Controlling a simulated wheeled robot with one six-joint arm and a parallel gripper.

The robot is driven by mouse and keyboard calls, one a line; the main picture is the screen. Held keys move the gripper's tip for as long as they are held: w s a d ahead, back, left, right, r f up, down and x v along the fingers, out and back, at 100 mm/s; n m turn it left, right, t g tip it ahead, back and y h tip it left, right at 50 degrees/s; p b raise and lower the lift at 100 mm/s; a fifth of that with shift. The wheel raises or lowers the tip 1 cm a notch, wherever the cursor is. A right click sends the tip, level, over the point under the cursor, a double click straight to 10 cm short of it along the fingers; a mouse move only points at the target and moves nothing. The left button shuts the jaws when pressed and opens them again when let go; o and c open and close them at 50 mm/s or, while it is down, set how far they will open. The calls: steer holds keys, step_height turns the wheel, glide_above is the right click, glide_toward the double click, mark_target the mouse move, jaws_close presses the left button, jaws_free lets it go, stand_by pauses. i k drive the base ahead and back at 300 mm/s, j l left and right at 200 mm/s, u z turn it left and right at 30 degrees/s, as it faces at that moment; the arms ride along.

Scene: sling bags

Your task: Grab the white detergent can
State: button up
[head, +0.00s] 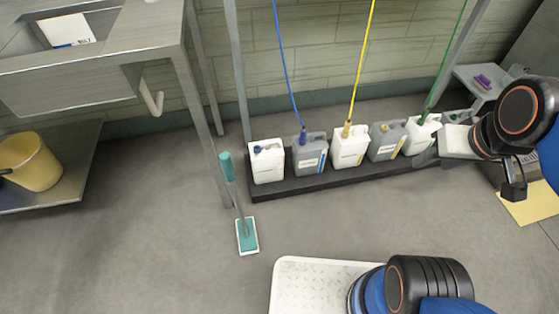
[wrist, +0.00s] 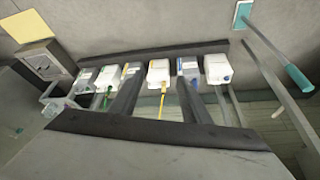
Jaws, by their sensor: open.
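Several white and grey detergent cans stand in a row on a low dark tray (head: 330,180) by the wall. The white cans are one with a blue cap (head: 267,166) at the left end, one with a yellow hose (head: 349,149) in the middle, and one with a green hose (head: 421,137) towards the right. They also show in the wrist view, the blue-capped one (wrist: 217,68) at the right.
Blue, yellow and green hoses hang down to the cans. A teal mop (head: 246,236) stands left of the tray, beside a metal table leg. A yellow bucket (head: 30,162) sits on a shelf at left. A small stool (head: 490,85) is at right. The floor before the tray is clear.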

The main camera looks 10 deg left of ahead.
mark_target(267, 156)
steer(key=i+l+u, duration=0.1)
steer(key=u, duration=0.95)
steer(key=i+l+u, duration=0.15)
steer(key=l+u, duration=0.85)
steer(key=l, duration=1.15)
steer(key=u, duration=0.05)
